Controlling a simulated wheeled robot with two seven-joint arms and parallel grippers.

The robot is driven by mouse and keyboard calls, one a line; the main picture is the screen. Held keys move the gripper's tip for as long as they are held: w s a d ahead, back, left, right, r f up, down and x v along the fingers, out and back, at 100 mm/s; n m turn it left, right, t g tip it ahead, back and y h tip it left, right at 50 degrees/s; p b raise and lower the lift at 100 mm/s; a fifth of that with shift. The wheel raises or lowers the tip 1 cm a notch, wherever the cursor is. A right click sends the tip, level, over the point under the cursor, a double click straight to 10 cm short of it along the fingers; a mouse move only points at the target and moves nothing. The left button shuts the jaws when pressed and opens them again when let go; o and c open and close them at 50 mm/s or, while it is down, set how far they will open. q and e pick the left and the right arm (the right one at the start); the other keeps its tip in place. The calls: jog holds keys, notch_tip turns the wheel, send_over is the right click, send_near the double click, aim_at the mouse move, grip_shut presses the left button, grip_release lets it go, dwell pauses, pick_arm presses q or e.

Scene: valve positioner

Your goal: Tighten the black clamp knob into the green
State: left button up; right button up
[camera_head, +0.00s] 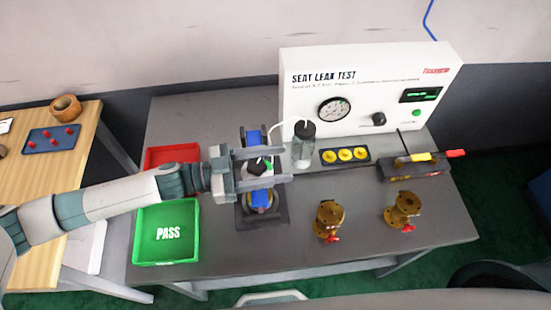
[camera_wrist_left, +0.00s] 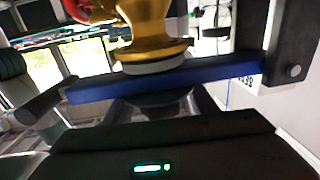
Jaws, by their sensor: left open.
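The black clamp knob (camera_head: 257,168) sits at the top of the blue clamp fixture (camera_head: 262,198), with a small green mark beside it. My left gripper (camera_head: 280,166) is open, its two fingers reaching over the fixture on either side of the knob. I cannot tell whether they touch it. In the left wrist view, a blue bar (camera_wrist_left: 215,78) of the fixture crosses the picture under a gold valve body (camera_wrist_left: 148,28). A small lit green display (camera_wrist_left: 152,169) shows on a dark part at the bottom. The knob is not clearly seen there. My right gripper is out of view.
The white seat leak test box (camera_head: 365,90) stands behind. A clear cylinder (camera_head: 303,148) is close right of the gripper. Two brass valves (camera_head: 328,220) (camera_head: 403,208) stand front right. The green PASS tray (camera_head: 166,255) and a red tray (camera_head: 170,155) are left.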

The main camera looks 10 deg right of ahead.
pick_arm(q)
jog(key=shift+d, duration=0.2)
jog(key=c, duration=1.1)
jog(key=shift+o, duration=0.2)
jog(key=shift+g, duration=0.3)
jog(key=m+g, duration=0.1)
jog(key=g, duration=0.1)
jog(key=s+m+g+b, duration=0.1)
jog(key=m+g, duration=0.1)
jog(key=m+g+y+b, duration=0.1)
jog(key=g, duration=0.1)
jog(key=shift+s+a+m+g, duration=0.15)
jog(key=shift+s+m+g, duration=0.2)
jog(key=shift+m+g, duration=0.05)
